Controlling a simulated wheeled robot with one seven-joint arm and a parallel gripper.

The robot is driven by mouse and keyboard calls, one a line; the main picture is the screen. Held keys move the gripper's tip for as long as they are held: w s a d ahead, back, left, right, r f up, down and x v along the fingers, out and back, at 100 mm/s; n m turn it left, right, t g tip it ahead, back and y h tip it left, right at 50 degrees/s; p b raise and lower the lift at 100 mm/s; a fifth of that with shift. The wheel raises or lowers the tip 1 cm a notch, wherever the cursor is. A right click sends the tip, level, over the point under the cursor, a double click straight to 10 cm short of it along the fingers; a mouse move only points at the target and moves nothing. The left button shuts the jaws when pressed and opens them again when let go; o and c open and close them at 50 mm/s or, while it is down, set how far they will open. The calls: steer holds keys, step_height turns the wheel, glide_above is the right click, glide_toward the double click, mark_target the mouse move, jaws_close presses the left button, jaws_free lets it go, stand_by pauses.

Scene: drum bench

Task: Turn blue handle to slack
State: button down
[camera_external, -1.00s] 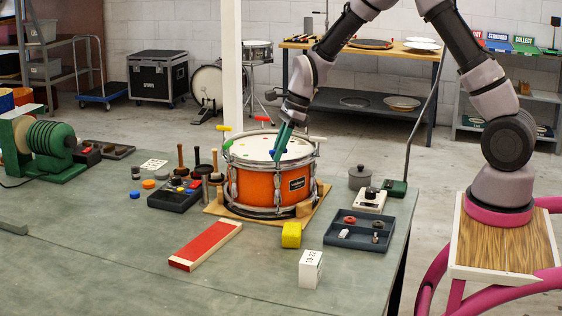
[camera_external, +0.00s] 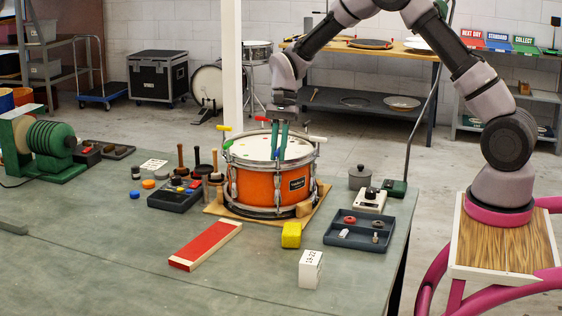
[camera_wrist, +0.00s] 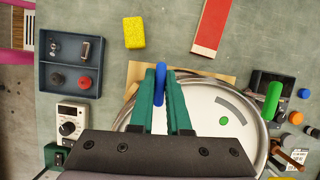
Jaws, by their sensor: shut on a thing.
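The orange drum (camera_external: 270,186) with a white head stands on a wooden board on the bench. My gripper (camera_external: 277,152) points down at the drum's near rim, its green fingers upright. The blue handle (camera_wrist: 160,73) is between the two fingers in the wrist view, and my gripper (camera_wrist: 160,90) is shut on it. A small blue part of the handle (camera_external: 277,154) shows at the fingertips in the external view. The hardware under the handle is hidden in the wrist view.
Other handles ring the drum: green (camera_wrist: 272,100), yellow (camera_external: 224,128) and white (camera_external: 317,139). A yellow block (camera_external: 291,235), a red-topped bar (camera_external: 206,245) and a dark tray (camera_external: 345,239) lie nearby. The front of the bench is mostly clear.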

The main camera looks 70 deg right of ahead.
steer(key=n, duration=0.2)
steer(key=n+g, duration=0.1)
steer(key=n, duration=0.1)
steer(key=shift+n+g+h, duration=0.3)
steer(key=n+g+h, duration=0.1)
steer(key=n, duration=0.3)
steer(key=shift+n, duration=0.3)
steer(key=n+g+h, duration=0.1)
steer(key=n, duration=0.2)
steer(key=shift+n, duration=0.3)
steer(key=n+h, duration=0.2)
steer(key=n, duration=0.2)
steer(key=n+h, duration=0.1)
steer(key=n, duration=0.3)
steer(key=n+h, duration=0.1)
steer(key=n, duration=0.1)
steer(key=n+h, duration=0.1)
steer(key=n, duration=0.1)
steer(key=shift+r+n+t, duration=0.1)
steer(key=shift+n+t, duration=0.2)
steer(key=shift+t, duration=0.1)
steer(key=n+t+h, duration=0.1)
steer(key=n, duration=0.3)
steer(key=shift+n, duration=0.3)
steer(key=shift+n+t, duration=0.9)
steer(key=shift+n, duration=1.1)
steer(key=shift+h, duration=0.3)
